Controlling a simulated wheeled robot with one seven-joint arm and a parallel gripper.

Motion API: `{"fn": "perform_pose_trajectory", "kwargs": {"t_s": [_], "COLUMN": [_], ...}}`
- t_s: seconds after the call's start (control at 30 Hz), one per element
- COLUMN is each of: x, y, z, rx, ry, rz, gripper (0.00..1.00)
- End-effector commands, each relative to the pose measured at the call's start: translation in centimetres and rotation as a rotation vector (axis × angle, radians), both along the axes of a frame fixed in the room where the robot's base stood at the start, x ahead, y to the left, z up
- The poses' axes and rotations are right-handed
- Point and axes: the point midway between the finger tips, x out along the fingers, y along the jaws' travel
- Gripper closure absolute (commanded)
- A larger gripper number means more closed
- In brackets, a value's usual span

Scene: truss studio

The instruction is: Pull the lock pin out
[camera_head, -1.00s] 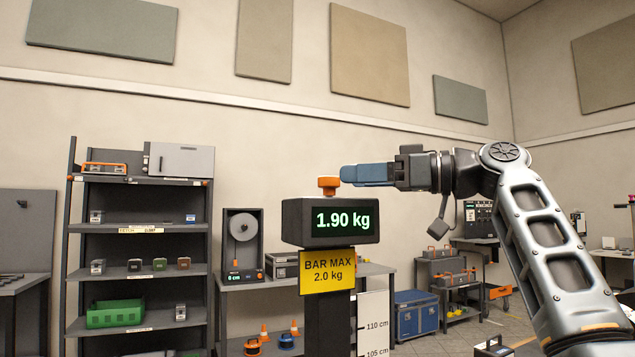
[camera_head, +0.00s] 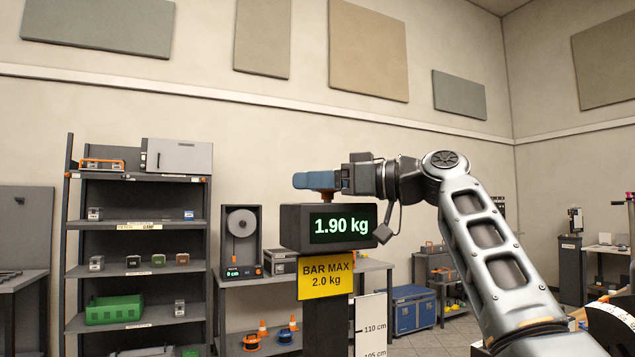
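My gripper (camera_head: 314,181), with blue fingers, lies level over the box at the pin's head. The fingers overlap the head in this side-on view. Whether they are closed on the pin cannot be told.
The display box (camera_head: 291,228) stands on a dark post with a yellow sign (camera_head: 325,277) reading BAR MAX 2.0 kg. A dark shelf rack (camera_head: 140,231) stands at left. A blue chest (camera_head: 411,309) stands at right behind the post.

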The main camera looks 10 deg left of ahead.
Motion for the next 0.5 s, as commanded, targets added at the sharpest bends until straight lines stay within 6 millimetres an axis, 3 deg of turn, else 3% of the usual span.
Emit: {"fn": "perform_pose_trajectory", "kwargs": {"t_s": [0.07,0.5], "x": [0.00,-0.01], "y": [-0.02,-0.04], "z": [0.01,0.02], "rx": [0.000,0.000], "ry": [0.000,0.000], "rz": [0.000,0.000], "gripper": [0.45,0.87]}}
